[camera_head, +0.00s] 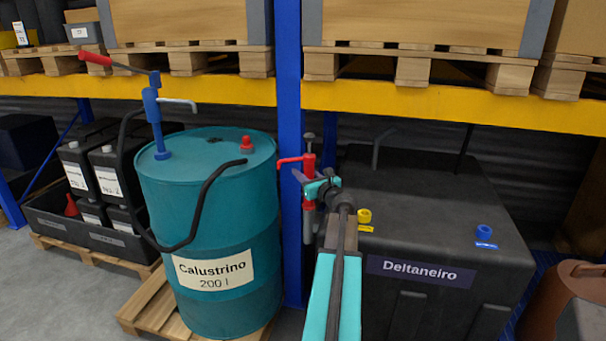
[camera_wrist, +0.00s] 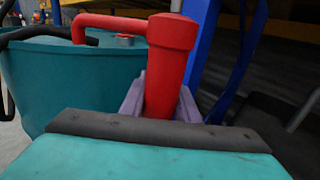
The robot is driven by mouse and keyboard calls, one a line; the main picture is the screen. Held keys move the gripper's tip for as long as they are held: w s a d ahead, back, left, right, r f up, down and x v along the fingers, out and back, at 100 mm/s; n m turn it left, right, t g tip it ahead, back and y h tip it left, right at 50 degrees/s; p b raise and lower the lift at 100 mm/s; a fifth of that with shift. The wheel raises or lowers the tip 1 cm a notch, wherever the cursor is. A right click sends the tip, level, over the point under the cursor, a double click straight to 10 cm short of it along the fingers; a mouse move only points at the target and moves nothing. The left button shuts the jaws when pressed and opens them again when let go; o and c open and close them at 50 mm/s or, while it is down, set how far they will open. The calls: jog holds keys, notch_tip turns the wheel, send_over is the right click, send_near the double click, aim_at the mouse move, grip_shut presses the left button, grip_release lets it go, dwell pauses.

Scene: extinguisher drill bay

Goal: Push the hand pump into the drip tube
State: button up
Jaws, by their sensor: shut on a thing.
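The red hand pump (camera_head: 309,164) is upright in front of the blue rack post, with a grey knob on top and its spout pointing left. My gripper (camera_head: 314,187) is shut on the pump's body from the front right. In the wrist view the pump's red head and body (camera_wrist: 172,60) stand between the two pale fingers (camera_wrist: 160,104). A grey tube (camera_head: 308,226) hangs upright straight below the red part, beside the post. I cannot tell whether it is the drip tube or the pump's own pipe, nor how deep the pump sits.
The teal Calustrino drum (camera_head: 215,235), with a blue pump (camera_head: 155,118) and black hose, stands left on a pallet. The black Deltaneiro tank (camera_head: 425,215), with yellow (camera_head: 364,216) and blue caps (camera_head: 484,232), is right. The yellow rack beam (camera_head: 450,101) crosses above.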

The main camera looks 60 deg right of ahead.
jog(key=shift+f, duration=0.15)
jog(key=o, duration=1.2)
jog(key=shift+s, duration=0.1)
jog(key=shift+v, duration=4.45)
